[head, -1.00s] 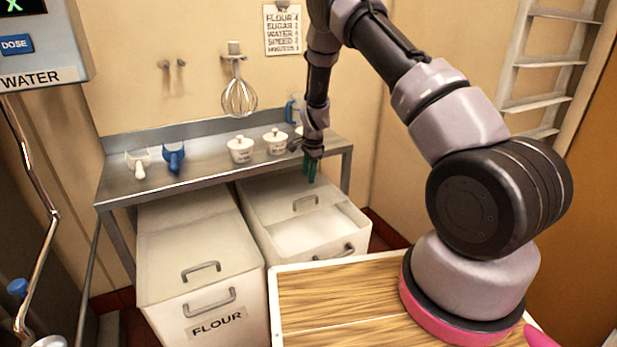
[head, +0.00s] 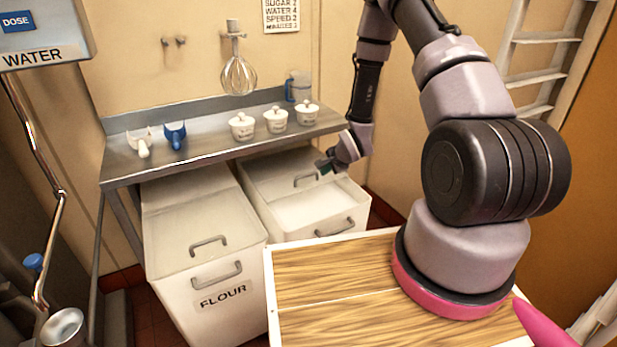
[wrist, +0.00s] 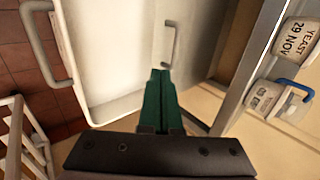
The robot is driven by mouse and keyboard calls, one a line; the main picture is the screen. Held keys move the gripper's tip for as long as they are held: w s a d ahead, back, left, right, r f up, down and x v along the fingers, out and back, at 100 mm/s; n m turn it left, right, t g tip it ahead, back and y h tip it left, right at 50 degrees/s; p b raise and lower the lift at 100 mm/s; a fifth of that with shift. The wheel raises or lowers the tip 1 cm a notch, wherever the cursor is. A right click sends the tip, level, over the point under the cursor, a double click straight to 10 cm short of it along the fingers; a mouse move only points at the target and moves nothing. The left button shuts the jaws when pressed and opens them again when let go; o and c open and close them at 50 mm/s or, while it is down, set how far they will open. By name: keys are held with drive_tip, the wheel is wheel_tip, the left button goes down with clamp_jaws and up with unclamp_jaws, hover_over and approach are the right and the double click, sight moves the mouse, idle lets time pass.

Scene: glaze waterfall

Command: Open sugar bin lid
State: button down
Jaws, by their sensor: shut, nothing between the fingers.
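The bin right of the flour bin (head: 205,270) shows no readable label; I take it as the sugar bin (head: 322,240). Its lid (head: 275,178) lies toward the back, partly under the shelf, and the front part of the bin is open with white inside (head: 305,208). The lid's grey handle (head: 305,180) also shows in the wrist view (wrist: 171,42). My gripper (head: 324,167) is at the lid's right side, close to the handle. In the wrist view its green fingers (wrist: 159,74) are together and empty, just short of the handle; contact is not visible.
The steel shelf (head: 210,145) overhangs the backs of both bins and holds lidded white pots (head: 276,121), scoops (head: 175,136) and a jug (head: 299,87). A wooden worktop (head: 330,285) stands in front. A whisk (head: 238,75) hangs on the wall.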

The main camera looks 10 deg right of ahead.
sight(310, 175)
drive_tip(key=shift+w+a+r+x, duration=0.1)
drive_tip(key=shift+w+r+x, duration=0.2)
drive_tip(key=shift+x, duration=1.85)
drive_tip(key=shift+w+a+r+x, duration=0.1)
drive_tip(key=shift+w+r+x, duration=0.2)
drive_tip(key=shift+x, duration=1.9)
drive_tip(key=shift+w+a+r+x, duration=0.1)
drive_tip(key=shift+w+r+x, duration=0.15)
drive_tip(key=shift+x, duration=1.9)
drive_tip(key=w, duration=0.2)
drive_tip(key=w+a, duration=0.1)
drive_tip(key=w, duration=0.1)
drive_tip(key=shift+a, duration=0.1)
